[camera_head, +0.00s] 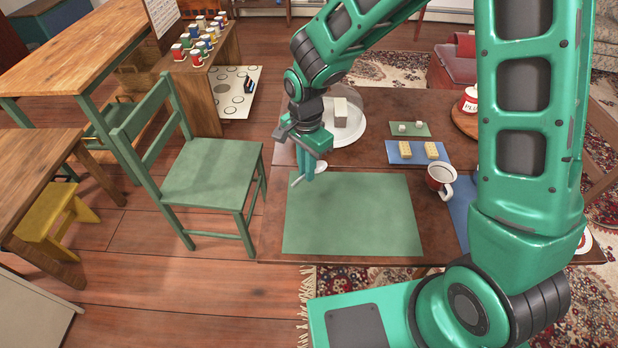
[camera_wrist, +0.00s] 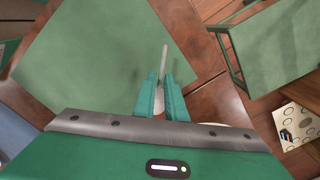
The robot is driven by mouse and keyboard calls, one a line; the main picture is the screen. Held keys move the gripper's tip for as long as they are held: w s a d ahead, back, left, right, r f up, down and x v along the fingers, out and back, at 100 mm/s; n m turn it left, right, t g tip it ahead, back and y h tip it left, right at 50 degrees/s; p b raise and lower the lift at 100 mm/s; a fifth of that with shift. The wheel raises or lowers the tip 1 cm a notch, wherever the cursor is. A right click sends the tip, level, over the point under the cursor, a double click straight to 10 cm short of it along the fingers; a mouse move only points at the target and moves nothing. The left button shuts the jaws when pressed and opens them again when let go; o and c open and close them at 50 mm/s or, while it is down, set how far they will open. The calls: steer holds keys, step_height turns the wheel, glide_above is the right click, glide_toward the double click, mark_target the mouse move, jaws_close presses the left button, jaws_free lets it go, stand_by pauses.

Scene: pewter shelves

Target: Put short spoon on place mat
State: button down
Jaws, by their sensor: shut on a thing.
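The green place mat (camera_head: 350,215) lies flat at the front left of the brown table, and also fills the upper left of the wrist view (camera_wrist: 85,55). My gripper (camera_head: 305,176) is by the mat's far left corner. In the wrist view, my gripper's fingers (camera_wrist: 162,98) are shut on a short, pale spoon (camera_wrist: 165,58). One thin end of it sticks out past the fingertips, and part is hidden between them. In the head view the spoon's thin end (camera_head: 296,182) points left beside the mat's corner. I cannot tell whether it touches anything.
A green chair (camera_head: 212,175) stands left of the table (camera_head: 275,225). Behind are a blue mat (camera_head: 400,158) with yellow blocks, a small green mat (camera_head: 398,129), and a round white plate (camera_head: 352,130). The mat's middle is clear.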

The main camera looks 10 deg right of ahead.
mark_target(310, 187)
steer(key=shift+w+d+f, duration=0.2)
steer(key=shift+d+f, duration=0.15)
steer(key=shift+d, duration=0.1)
steer(key=shift+f, duration=1.9)
steer(key=shift+f, duration=0.1)
steer(key=c, duration=1.8)
jaws_free()
step_height(310, 187, up, 12)
steer(key=shift+r, duration=0.1)
